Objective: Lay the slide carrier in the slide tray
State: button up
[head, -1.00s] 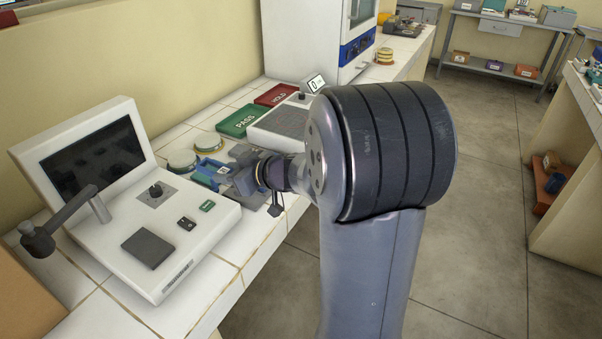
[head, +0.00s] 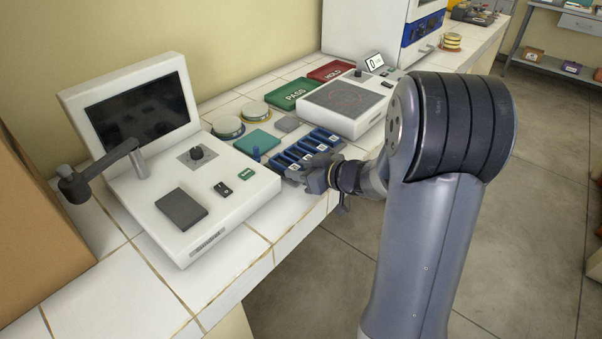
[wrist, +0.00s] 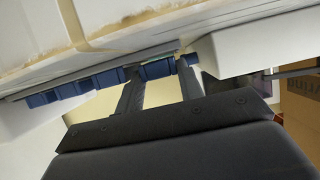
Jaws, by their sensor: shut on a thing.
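The slide tray (head: 290,157) is a low, dark blue row of slots with white labels, on the bench right of the white console. My gripper (head: 314,181) is at the tray's near right side in the head view. In the wrist view my gripper (wrist: 158,76) is shut, with its two fingers either side of a blue piece, seemingly the slide carrier (wrist: 158,69). More blue blocks (wrist: 75,88) line up to its left. In the head view the carrier cannot be told apart from the tray, and whether it touches the tray cannot be seen.
The white console (head: 215,206) with its screen and jointed lever stands close on the left. Behind the tray lie a teal square (head: 257,140), round dishes (head: 228,127), a green PASS tray (head: 292,95) and a red HOLD tray (head: 331,71). A white instrument (head: 345,106) stands behind right.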

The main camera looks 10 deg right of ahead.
jog(key=shift+f, duration=0.25)
jog(key=o, duration=0.7)
jog(key=shift+s+d+r, duration=0.1)
jog(key=shift+r, duration=0.15)
jog(key=p+v, duration=0.2)
jog(key=v, duration=0.9)
jog(key=shift+s+d, duration=0.2)
jog(key=shift+s, duration=0.1)
jog(key=b+x, duration=0.2)
jog(key=x, duration=1)
jog(key=shift+a, duration=0.1)
jog(key=shift+r+p, duration=0.65)
jog(key=shift+r, duration=1)
